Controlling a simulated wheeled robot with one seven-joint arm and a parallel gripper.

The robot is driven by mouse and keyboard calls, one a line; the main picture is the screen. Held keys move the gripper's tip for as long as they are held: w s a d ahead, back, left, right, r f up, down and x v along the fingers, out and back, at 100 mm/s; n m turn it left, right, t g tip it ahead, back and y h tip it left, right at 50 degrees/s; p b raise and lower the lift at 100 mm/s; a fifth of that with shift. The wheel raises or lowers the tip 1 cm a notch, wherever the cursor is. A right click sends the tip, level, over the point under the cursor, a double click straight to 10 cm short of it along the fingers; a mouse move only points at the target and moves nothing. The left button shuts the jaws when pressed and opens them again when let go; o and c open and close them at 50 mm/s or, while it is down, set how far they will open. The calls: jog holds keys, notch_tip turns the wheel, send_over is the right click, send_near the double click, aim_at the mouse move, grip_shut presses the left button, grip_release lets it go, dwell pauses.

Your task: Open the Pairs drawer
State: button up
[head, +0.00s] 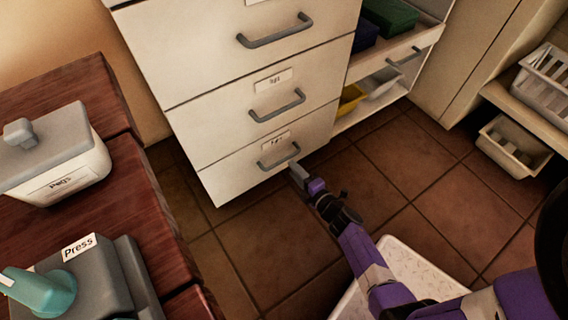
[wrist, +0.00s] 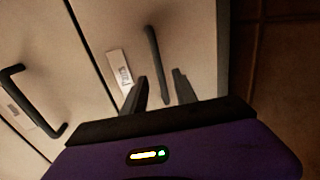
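The lowest drawer (head: 232,175) of the white cabinet is shut, its front level with the drawers above. It has a grey bar handle (head: 279,160) and a small white label (head: 276,140); the label's writing is too small to read surely. My gripper (head: 296,170) is at the right end of this handle in the head view. In the wrist view the two dark fingers of my gripper (wrist: 160,76) are apart, with the handle (wrist: 153,52) running between them. The label (wrist: 121,70) lies left of the handle there. I cannot tell whether the fingers touch the handle.
Another drawer handle (head: 277,106) is just above. A wooden counter (head: 150,215) with a lidded Pegs box (head: 62,172) stands at left. A white tray (head: 405,262) lies on the floor near my arm. Open tiled floor (head: 270,240) lies before the drawer.

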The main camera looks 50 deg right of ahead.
aim_at(284, 159)
jog(key=b+x, duration=0.3)
jog(key=x, duration=0.4)
jog(key=shift+r, duration=0.1)
grip_shut()
jog(key=shift+s, duration=0.1)
dwell(1.2)
